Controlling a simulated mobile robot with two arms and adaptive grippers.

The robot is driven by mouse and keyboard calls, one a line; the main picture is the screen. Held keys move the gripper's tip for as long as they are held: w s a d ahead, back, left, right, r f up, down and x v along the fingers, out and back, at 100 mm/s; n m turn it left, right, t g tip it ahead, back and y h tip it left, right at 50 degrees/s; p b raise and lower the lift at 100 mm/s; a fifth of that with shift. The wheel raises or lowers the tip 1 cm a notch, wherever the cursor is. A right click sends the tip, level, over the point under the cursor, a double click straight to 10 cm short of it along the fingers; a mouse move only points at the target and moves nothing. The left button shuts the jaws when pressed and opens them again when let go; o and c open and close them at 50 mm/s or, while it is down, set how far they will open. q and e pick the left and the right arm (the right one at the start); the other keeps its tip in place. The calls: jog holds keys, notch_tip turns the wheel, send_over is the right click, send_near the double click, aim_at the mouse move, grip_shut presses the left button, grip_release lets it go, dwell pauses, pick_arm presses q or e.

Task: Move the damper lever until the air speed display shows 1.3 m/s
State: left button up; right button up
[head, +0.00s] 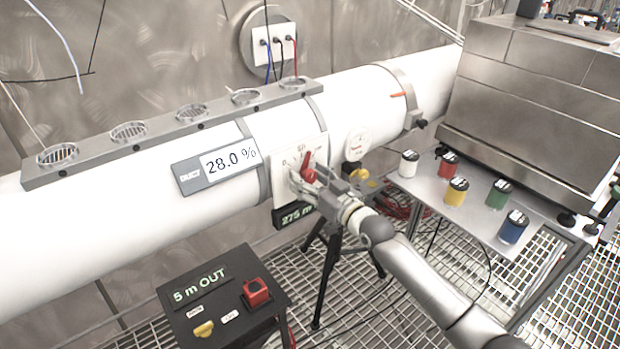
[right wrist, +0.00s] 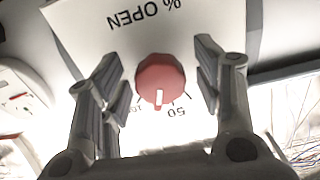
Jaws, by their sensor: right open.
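A red knob-like lever (head: 307,165) stands on a white scale plate (head: 283,187) on the duct. In the right wrist view the red knob (right wrist: 160,80) has a white pointer mark aimed down, between the "50" and another scale number, with "% OPEN" on the plate. My right gripper (head: 316,180) is open, with its fingers (right wrist: 158,82) on either side of the knob; gaps show on both sides. A DUCT display (head: 225,162) reads 28.0 %. A green-lit display (head: 296,215) below the plate reads "275 m", its end hidden by the gripper. My left gripper is out of view.
A round dial (head: 357,146) sits right of the plate. A black box (head: 222,300) reading "5 m OUT" stands at lower left. A side table (head: 468,215) with several coloured cans is at right. A tripod (head: 328,270) stands on the grating below the duct.

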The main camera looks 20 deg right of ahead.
jog(key=c, duration=1)
jog(key=shift+n, duration=0.8)
jog(key=o, duration=1)
jog(key=shift+s, duration=0.15)
jog(key=v, duration=1.2)
